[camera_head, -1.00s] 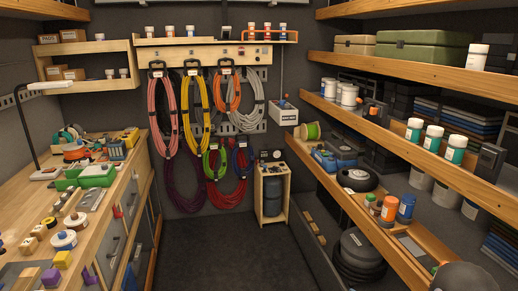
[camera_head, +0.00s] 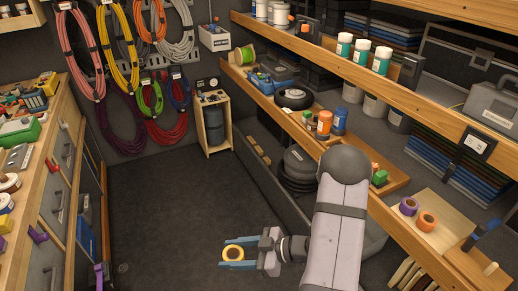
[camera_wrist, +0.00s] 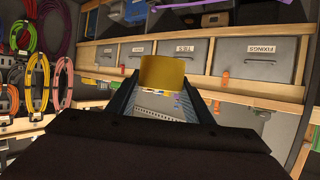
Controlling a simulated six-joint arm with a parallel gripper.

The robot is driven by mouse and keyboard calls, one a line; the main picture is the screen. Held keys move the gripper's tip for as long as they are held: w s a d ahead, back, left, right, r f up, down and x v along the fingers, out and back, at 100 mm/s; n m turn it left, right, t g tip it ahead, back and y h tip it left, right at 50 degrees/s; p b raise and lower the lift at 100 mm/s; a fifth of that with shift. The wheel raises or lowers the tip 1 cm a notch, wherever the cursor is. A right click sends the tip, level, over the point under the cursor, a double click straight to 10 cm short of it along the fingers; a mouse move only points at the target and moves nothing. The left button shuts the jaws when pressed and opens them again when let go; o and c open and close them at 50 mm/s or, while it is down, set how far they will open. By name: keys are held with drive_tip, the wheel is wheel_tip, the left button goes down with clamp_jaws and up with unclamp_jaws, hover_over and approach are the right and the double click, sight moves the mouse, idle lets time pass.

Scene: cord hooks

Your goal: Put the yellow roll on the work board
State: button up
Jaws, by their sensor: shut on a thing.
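My gripper (camera_head: 231,253) is shut on the yellow roll (camera_head: 225,254), a ring held between the blue fingers near their tips, above the dark floor. In the wrist view the roll (camera_wrist: 162,72) is edge-on, a yellow block between the two fingers (camera_wrist: 160,95). A pale wooden board (camera_head: 455,211) lies on the lower right shelf, to the right of my arm. It looks like the work board, but I cannot be sure. A purple roll (camera_head: 409,206) and an orange roll (camera_head: 427,221) are on it. The roll and gripper are well apart from this board.
Shelves with a wooden edge (camera_head: 262,97) run along the right, holding bottles and a green spool (camera_head: 242,55). A workbench (camera_head: 38,182) with drawers stands at the left. A small cabinet (camera_head: 212,122) stands at the back. The floor (camera_head: 170,205) between is clear.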

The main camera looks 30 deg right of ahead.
drive_tip(key=w+d+m+t+h+b, duration=0.1)
drive_tip(key=w+d+m+t+h, duration=0.2)
drive_tip(key=d, duration=0.8)
drive_tip(key=w+d+m+t+h+b, duration=0.1)
drive_tip(key=w+d+m+t+h, duration=0.25)
drive_tip(key=d, duration=0.65)
drive_tip(key=s+d+r+m+g+h+b, duration=0.2)
drive_tip(key=d+m+h, duration=0.55)
drive_tip(key=d, duration=1.25)
wheel_tip(320, 180, up, 14)
drive_tip(key=m+g+h+b, duration=0.5)
drive_tip(key=m+g+h, duration=0.55)
drive_tip(key=m, duration=0.25)
hover_over(442, 241)
drive_tip(key=shift+r, duration=0.2)
drive_tip(key=shift+f, duration=0.1)
wheel_tip(442, 241, down, 18)
drive_tip(key=shift+r+p, duration=0.1)
drive_tip(key=shift+p, duration=1.05)
